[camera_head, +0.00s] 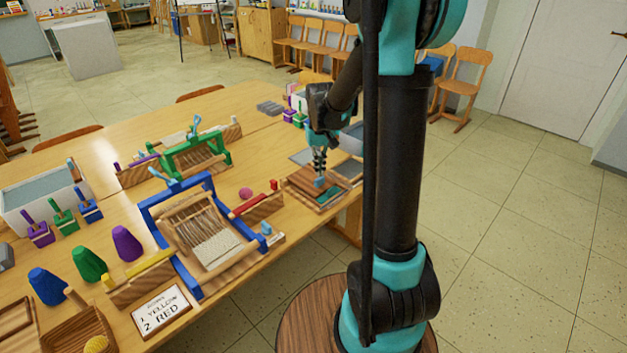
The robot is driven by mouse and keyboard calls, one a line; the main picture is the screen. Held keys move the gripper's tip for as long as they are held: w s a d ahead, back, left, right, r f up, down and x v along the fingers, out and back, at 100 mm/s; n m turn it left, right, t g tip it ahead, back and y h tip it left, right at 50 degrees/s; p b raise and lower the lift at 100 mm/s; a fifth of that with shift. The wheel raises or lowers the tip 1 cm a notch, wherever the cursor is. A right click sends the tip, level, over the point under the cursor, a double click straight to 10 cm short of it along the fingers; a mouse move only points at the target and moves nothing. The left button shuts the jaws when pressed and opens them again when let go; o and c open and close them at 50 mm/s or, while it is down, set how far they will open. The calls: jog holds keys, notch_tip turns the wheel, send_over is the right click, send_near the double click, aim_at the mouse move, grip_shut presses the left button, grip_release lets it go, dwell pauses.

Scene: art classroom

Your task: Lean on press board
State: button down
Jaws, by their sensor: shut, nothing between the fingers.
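The press board (307,181) appears to be the brown wooden board lying near the table's right edge, over a dark green block or tray (328,195). My gripper (319,183) points down at it with its fingertips together and empty. The fingertips look to be on or just above the board's surface; I cannot tell for certain if they touch.
A blue-framed loom (150,215) with a woven piece stands left of the board, and a green loom (180,158) stands behind it. A red-topped wooden piece (258,207) lies close by. A sign card (160,310) lies at the front. The table edge is near the board.

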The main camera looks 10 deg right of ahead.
aim_at(319, 178)
jog(key=shift+s+f, duration=0.1)
jog(key=shift+f, duration=0.75)
dwell(2.1)
jog(key=shift+r, duration=0.15)
jog(key=shift+r, duration=3.4)
jog(key=s+d+f+t, duration=0.2)
jog(key=s+f, duration=0.2)
jog(key=s, duration=0.7)
jog(key=s+d+f+m+t, duration=0.1)
jog(key=s+d+f+t, duration=0.1)
jog(key=s, duration=0.9)
jog(key=shift+f, duration=0.9)
jog(key=shift+w, duration=0.1)
